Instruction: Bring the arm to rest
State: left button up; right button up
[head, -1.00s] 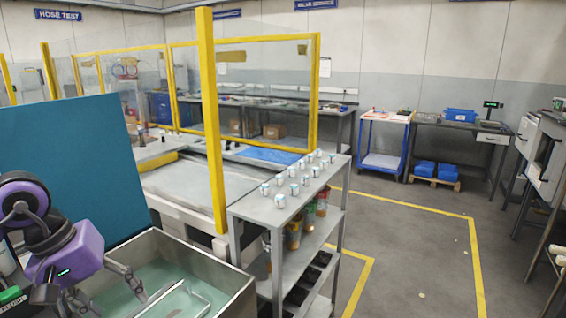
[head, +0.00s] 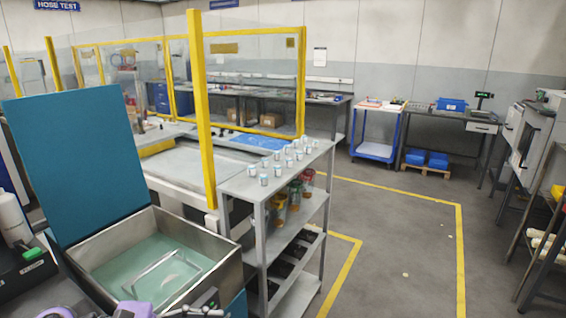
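My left arm shows only as purple and dark parts at the bottom left edge of the head view. Part of my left gripper (head: 192,312) shows at the bottom edge, by the near side of the open metal tank (head: 222,277). The frame cuts it off, so I cannot tell whether its fingers are open or shut. I see nothing held in the visible part. My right gripper is not in view.
The tank holds greenish liquid and a wire handle (head: 160,268); its blue lid (head: 72,155) stands raised. A grey shelf rack (head: 245,187) with several small white cups stands right of it. A yellow post (head: 202,110) rises behind. Open floor (head: 400,240) lies right.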

pick_arm(q)
jog(key=s+a+f+m+t+y+p, duration=0.15)
jog(key=a+f+m+t+y, duration=0.35)
jog(key=m, duration=0.6)
jog(key=s+a+f+m+t+y, duration=0.1)
jog(key=s+f+m+t+y, duration=0.15)
jog(key=f+m, duration=0.6)
jog(key=s+a+f+m+t+y+p, duration=0.1)
jog(key=s+a+f+m+t+y, duration=0.25)
jog(key=m, duration=0.95)
jog(key=s+d+f+n+g+y, duration=0.3)
jog(key=s+f+n+g, duration=0.2)
jog(key=s+f+n, duration=0.7)
jog(key=s+f, duration=0.1)
jog(key=s, duration=0.2)
jog(key=shift+f+y+p, duration=0.3)
jog(key=shift+f+p, duration=0.05)
jog(key=shift+p, duration=0.05)
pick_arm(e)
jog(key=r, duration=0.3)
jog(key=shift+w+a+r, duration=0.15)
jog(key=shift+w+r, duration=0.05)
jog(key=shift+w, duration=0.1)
pick_arm(q)
jog(key=shift+n, duration=0.25)
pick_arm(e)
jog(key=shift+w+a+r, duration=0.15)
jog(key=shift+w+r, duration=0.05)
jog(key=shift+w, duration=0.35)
